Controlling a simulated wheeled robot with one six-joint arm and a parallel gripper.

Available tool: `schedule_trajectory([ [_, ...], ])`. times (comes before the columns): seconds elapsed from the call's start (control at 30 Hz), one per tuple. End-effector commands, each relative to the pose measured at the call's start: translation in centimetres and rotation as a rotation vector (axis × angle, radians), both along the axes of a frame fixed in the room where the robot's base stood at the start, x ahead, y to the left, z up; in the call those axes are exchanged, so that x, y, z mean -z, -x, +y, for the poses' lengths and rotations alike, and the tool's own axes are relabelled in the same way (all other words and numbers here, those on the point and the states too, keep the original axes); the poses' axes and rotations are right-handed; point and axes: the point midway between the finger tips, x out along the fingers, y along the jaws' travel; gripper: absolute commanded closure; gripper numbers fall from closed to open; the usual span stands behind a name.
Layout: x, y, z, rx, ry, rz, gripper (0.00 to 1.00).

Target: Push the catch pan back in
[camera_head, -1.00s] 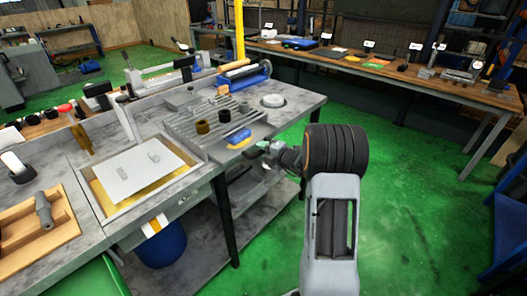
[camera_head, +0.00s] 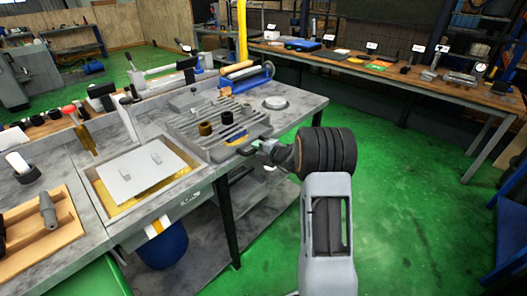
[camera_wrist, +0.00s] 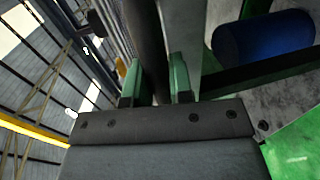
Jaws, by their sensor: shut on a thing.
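My gripper (camera_head: 258,148) is at the front right of the grey ridged tray area (camera_head: 216,149) on the bench. In the wrist view its green fingers (camera_wrist: 158,85) stand on either side of a long dark bar (camera_wrist: 148,40), shut on it. In the head view a short dark piece at the front of the tray meets the fingers; it looks like a handle of the catch pan. The pan's body is hardly visible, and how far it sticks out I cannot tell. A brown and a black cylinder (camera_head: 226,118) stand on the ridged surface.
A basin with a pale plate (camera_head: 125,178) is left of the ridged tray. A blue bin (camera_head: 162,247) stands under the bench, and a bench leg (camera_head: 227,222) stands below the gripper's left. Green floor to the right is clear.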

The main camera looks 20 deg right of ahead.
Motion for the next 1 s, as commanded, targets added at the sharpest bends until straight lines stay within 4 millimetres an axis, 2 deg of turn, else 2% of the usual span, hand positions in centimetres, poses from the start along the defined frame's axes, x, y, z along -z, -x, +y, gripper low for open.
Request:
schedule_trajectory([
  [0.27, 0.0, -0.2, 0.1, 0.000, -0.001, 0.000, 1.00],
  [0.3, 0.0, -0.1, 0.1, 0.000, -0.001, 0.000, 0.77],
  [0.53, 0.0, -0.1, 0.1, 0.000, -0.001, 0.000, 0.55],
  [0.83, -0.1, 0.1, -0.1, 0.001, 0.000, 0.000, 0.55],
  [1.0, -0.5, 2.0, -1.0, 0.003, 0.001, 0.000, 0.55],
])
